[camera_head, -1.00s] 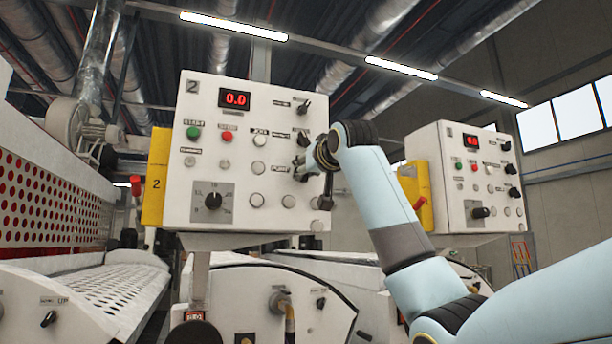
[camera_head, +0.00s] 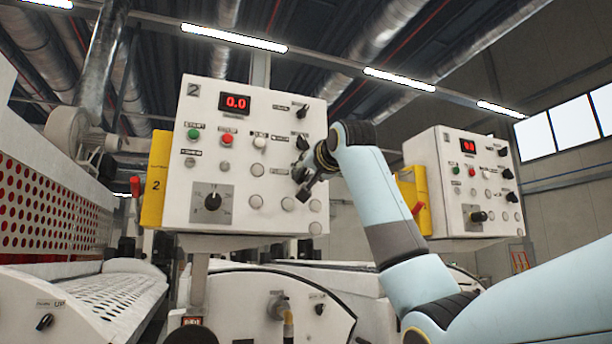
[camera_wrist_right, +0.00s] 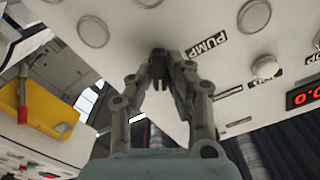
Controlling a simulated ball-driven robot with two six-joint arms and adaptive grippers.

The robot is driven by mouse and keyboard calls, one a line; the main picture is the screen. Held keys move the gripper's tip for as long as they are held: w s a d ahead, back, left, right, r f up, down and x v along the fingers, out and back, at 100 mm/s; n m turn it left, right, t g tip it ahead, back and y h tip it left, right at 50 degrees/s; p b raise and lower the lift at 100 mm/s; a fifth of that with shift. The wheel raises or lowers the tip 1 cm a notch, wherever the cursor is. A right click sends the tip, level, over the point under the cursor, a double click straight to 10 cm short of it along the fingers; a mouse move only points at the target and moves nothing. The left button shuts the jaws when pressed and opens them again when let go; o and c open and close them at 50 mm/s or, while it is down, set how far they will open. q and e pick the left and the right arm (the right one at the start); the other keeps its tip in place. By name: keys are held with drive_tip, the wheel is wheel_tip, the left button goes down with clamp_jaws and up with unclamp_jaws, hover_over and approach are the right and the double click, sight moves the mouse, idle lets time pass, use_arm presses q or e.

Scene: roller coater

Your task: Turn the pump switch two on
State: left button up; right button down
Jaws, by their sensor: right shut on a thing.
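The white control panel (camera_head: 180,225) marked 2 is near the middle of the head view. My right gripper (camera_head: 297,177) is at its right side, beside the pump label. In the right wrist view the pump label (camera_wrist_right: 207,45) is beside my right gripper (camera_wrist_right: 160,76), whose fingers are closed together on the pump switch (camera_wrist_right: 157,54). The switch is small and dark and mostly hidden by the fingers, so its angle cannot be told. My left gripper is not in view.
Two black knobs (camera_head: 302,142) are just above my right gripper on the panel. Round pale buttons (camera_head: 288,204) are below it. A second similar panel (camera_head: 445,160) stands to the right behind my right arm. A yellow box (camera_head: 155,180) is on panel 2's left side.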

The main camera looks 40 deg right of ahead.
drive_tip(key=shift+f, duration=0.1)
drive_tip(key=c, duration=1.3)
unclamp_jaws()
drive_tip(key=v, duration=1.2)
